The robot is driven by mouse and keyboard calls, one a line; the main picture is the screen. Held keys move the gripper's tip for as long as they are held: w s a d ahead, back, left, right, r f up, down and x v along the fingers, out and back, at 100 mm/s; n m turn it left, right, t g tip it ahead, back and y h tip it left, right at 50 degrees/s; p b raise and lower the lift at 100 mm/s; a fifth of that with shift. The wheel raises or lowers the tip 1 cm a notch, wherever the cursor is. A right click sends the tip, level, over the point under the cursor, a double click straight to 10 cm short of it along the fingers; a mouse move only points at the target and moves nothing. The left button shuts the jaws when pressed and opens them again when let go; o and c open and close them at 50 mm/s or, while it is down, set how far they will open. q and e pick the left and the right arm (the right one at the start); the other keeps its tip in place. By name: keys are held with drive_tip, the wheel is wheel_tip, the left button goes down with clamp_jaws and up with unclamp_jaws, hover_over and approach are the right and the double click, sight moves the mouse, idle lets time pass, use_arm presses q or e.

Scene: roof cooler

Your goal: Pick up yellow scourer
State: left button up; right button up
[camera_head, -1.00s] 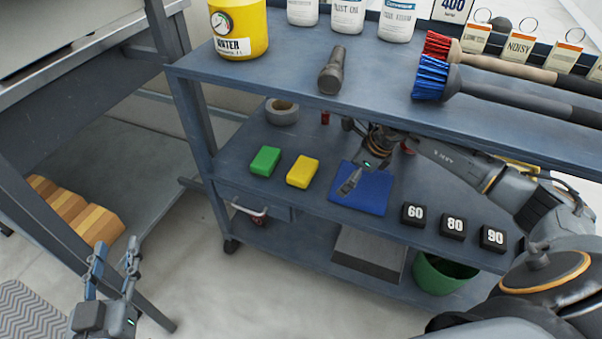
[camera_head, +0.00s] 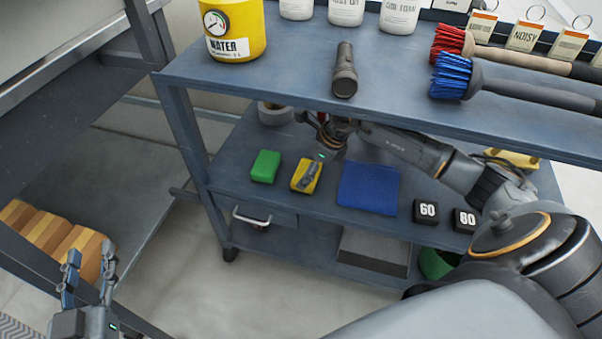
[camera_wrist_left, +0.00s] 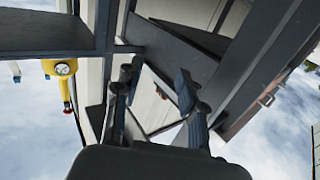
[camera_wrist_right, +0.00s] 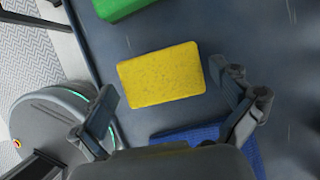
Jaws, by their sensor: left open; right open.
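The yellow scourer (camera_head: 300,180) lies flat on the middle shelf of the blue cart, between a green scourer (camera_head: 265,166) and a blue cloth (camera_head: 368,188). My right gripper (camera_head: 313,172) is over the yellow scourer and covers part of it in the head view. In the right wrist view the yellow scourer (camera_wrist_right: 161,75) lies ahead of and between the open, empty fingers of the right gripper (camera_wrist_right: 172,108). My left gripper (camera_head: 88,272) is open and empty at the lower left, away from the cart; it also shows in the left wrist view (camera_wrist_left: 158,98).
The cart's upper shelf (camera_head: 290,75) overhangs my right arm and carries a yellow water container (camera_head: 234,30), a flashlight (camera_head: 344,70) and brushes (camera_head: 455,82). A tape roll (camera_head: 275,113) stands behind. Black numbered blocks (camera_head: 427,212) sit to the right.

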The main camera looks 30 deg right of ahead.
drive_tip(key=shift+b+x, duration=0.35)
drive_tip(key=shift+x, duration=0.5)
drive_tip(key=shift+s, duration=0.1)
drive_tip(key=c, duration=0.8)
use_arm(q)
drive_tip(key=r+t, duration=0.1)
drive_tip(key=r, duration=0.2)
drive_tip(key=d+r+t+h, duration=0.1)
drive_tip(key=shift+w+r+t, duration=0.1)
drive_tip(key=shift+r+t, duration=0.15)
drive_tip(key=shift+t, duration=0.05)
use_arm(e)
drive_tip(key=shift+r, duration=0.1)
